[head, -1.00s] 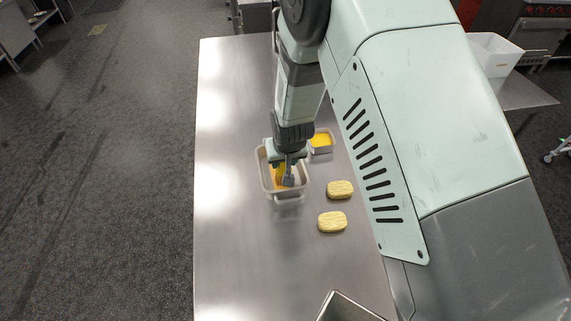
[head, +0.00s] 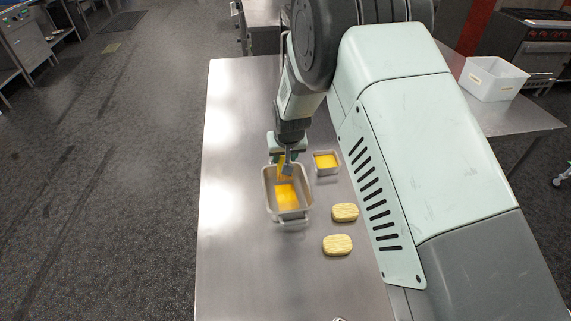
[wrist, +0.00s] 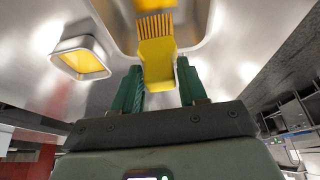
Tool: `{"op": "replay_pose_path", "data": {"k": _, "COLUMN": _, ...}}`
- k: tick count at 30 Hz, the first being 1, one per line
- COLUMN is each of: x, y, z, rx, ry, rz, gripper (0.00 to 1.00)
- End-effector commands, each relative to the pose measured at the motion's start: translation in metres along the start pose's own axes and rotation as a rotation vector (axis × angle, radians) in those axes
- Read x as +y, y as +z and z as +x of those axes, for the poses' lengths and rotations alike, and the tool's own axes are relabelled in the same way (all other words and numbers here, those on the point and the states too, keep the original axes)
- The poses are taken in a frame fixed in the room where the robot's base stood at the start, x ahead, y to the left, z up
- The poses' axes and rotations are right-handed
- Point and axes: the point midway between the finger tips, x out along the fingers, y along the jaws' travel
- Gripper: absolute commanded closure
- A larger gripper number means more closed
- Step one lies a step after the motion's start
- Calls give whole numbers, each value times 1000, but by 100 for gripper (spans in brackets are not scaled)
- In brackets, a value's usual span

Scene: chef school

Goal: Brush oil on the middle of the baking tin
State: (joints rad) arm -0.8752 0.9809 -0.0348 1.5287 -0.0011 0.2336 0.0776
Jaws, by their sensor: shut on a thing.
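The baking tin (head: 269,205) is a grey metal rectangular tin on the steel table, with a yellow patch of oil (head: 287,197) on the middle of its floor. My gripper (head: 287,157) is above the tin's far end. It is shut on a yellow brush (wrist: 158,60), whose bristles point toward the tin in the wrist view. The gripper's green fingers (wrist: 160,90) stand on either side of the brush. In the wrist view the tin (wrist: 203,44) shows only in part. A small square dish (head: 327,163) of yellow oil stands right of the tin's far end.
Two pale yellow loaf-like pieces (head: 344,212) lie on the table (head: 240,265) right of and nearer than the tin. A white bin (head: 492,79) stands on another table at the back right. The near left table is clear.

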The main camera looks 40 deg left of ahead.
Motion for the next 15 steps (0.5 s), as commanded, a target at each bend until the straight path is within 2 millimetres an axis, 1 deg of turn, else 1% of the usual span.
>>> {"op": "replay_pose_path", "data": {"k": 15, "x": 0, "y": -17, "z": -42, "rx": -2, "ry": 0, "rz": 0, "gripper": 100}}
